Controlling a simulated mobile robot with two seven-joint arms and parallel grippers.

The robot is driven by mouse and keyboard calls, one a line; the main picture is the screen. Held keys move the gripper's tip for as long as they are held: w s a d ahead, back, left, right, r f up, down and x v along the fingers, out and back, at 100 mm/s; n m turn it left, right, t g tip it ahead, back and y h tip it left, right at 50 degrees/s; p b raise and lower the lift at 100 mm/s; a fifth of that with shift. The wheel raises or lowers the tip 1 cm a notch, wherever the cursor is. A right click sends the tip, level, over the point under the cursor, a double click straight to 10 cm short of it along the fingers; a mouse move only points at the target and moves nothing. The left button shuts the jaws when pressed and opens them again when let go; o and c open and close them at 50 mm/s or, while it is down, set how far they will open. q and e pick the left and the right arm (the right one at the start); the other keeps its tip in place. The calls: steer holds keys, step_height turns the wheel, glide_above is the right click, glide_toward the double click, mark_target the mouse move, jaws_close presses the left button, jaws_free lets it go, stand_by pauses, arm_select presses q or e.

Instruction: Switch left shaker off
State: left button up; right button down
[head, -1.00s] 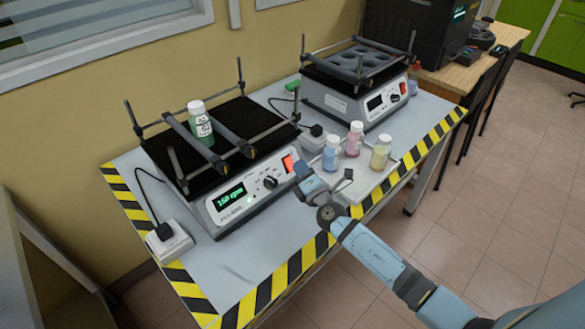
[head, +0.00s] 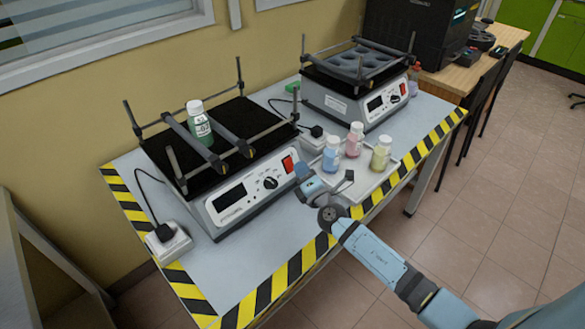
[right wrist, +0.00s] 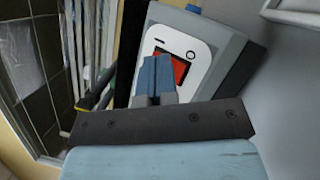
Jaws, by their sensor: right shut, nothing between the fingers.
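The left shaker (head: 228,207) stands at the left of the striped table. Its display (head: 230,198) is dark. Its red rocker switch (head: 288,164) sits at the right end of the front panel, beside a black knob (head: 270,183). A green-filled bottle (head: 199,122) stands on its black platform between the bars. My right gripper (head: 301,169) is shut and empty, with its tips close to the switch. In the right wrist view the shut fingers (right wrist: 157,75) partly cover the red switch (right wrist: 178,66); I cannot tell whether they touch it. My left gripper is not in view.
A second shaker (head: 360,85) stands behind to the right. Blue (head: 332,154), pink (head: 354,139) and yellow (head: 381,153) bottles stand on a tray (head: 352,189) just right of my gripper. A power socket block (head: 168,243) is at the left table edge.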

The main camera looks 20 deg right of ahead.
steer(key=shift+s+d+r, duration=0.1)
steer(key=shift+s+r, duration=0.1)
steer(key=shift+s, duration=0.05)
steer(key=s+r+p, duration=0.1)
steer(key=s, duration=0.1)
steer(key=s+d+r+p, duration=0.1)
steer(key=r, duration=0.1)
steer(key=shift+s+d, duration=0.15)
steer(key=shift+s, duration=0.25)
stand_by(0.5)
